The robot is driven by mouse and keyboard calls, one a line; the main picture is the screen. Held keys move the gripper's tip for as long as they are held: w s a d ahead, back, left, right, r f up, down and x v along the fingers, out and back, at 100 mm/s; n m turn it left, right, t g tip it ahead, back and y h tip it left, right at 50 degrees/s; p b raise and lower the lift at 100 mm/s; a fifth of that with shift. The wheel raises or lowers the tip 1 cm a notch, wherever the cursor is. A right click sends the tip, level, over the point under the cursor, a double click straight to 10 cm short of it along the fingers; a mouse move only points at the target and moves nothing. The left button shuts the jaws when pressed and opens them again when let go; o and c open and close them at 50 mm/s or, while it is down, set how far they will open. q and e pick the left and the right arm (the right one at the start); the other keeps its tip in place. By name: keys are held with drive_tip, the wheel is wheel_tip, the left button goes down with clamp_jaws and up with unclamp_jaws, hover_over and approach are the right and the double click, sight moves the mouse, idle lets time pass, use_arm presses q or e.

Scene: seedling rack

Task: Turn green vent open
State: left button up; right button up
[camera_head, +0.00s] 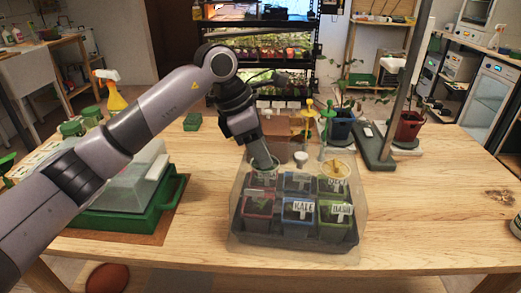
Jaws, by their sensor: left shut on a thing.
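A clear dome (246,190) covers a dark tray (290,243) of coloured seedling pots in the middle of the table. The green vent (263,175) is at the left of the dome's top, mostly hidden by my left gripper (264,163). My left gripper points down onto the vent and is shut on it. Whether the vent is turned open or closed cannot be seen. A whitish vent (301,158) is in the middle of the top, and a yellow vent (335,169) is at the right. My right gripper is not in view.
A green tray (172,192) with a cloudy cover (140,180) stands at the left behind my arm. A yellow spray bottle (114,97) stands behind it.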

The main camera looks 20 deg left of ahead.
use_arm(q)
drive_tip(key=n+t+y+b, duration=0.1)
drive_tip(key=n, duration=0.2)
drive_tip(key=shift+s+d+n, duration=0.1)
drive_tip(key=shift+s+n, duration=0.05)
drive_tip(key=shift+n, duration=0.15)
drive_tip(key=n+t+y+b, duration=0.1)
drive_tip(key=n, duration=0.2)
drive_tip(key=shift+d+f+n, duration=0.1)
drive_tip(key=shift+d+n, duration=0.05)
drive_tip(key=shift+n, duration=0.15)
drive_tip(key=n+y+b, duration=0.1)
drive_tip(key=n, duration=0.1)
drive_tip(key=shift+s+d+n, duration=0.1)
drive_tip(key=shift+n, duration=0.3)
drive_tip(key=n+y+b, duration=0.1)
drive_tip(key=n, duration=0.2)
drive_tip(key=shift+d+t, duration=0.1)
drive_tip(key=shift+t, duration=0.2)
drive_tip(key=shift+n+y+b, duration=0.5)
drive_tip(key=shift+n+b, duration=0.05)
drive_tip(key=shift+n, duration=0.45)
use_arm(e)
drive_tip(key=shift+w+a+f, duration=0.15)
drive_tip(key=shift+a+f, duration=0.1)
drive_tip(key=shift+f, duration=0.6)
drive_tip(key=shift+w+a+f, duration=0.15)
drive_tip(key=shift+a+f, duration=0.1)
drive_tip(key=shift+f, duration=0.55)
